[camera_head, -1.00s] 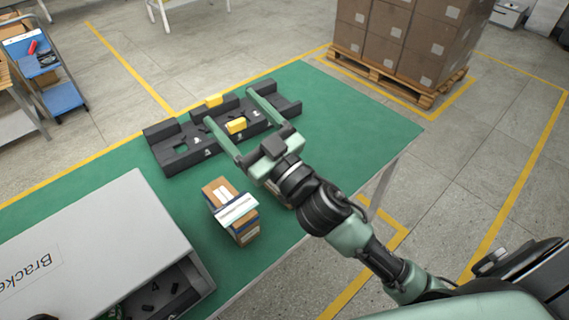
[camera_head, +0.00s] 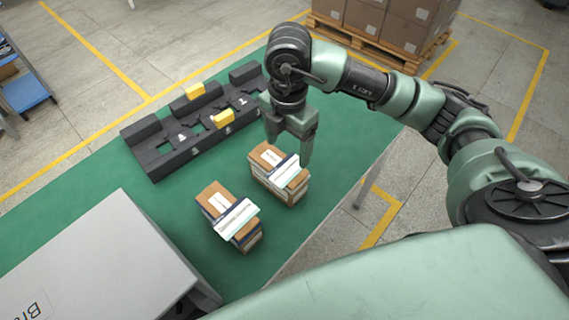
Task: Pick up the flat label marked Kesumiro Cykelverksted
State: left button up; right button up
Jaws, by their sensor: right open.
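Two small stacks of cards or labels stand on the green table: a left stack (camera_head: 214,200) and a right stack (camera_head: 266,158). Each has brown ends and paler bands across it. A white flat piece (camera_head: 237,219) lies across the left stack, and another white flat piece (camera_head: 286,170) lies across the right one. Their print is too small to read, so I cannot tell which is marked Kesumiro Cykelverksted. My right gripper (camera_head: 289,150) is open and points down, close above or behind the right stack; contact is unclear. My left gripper is out of view.
A dark slotted fixture (camera_head: 165,157) with yellow blocks (camera_head: 223,118) lies behind the stacks. A grey cabinet (camera_head: 100,250) stands at the lower left. Bare green tabletop (camera_head: 335,145) lies to the right, up to the table's edge.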

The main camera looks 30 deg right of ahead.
aim_at(287, 169)
notch_tip(287, 169, down, 6)
jog(key=shift+w+f+p, duration=0.15)
jog(key=shift+f+p, duration=0.1)
jog(key=shift+p, duration=0.85)
jog(key=shift+f, duration=0.25)
jog(key=c, duration=1.4)
jog(key=shift+r, duration=0.1)
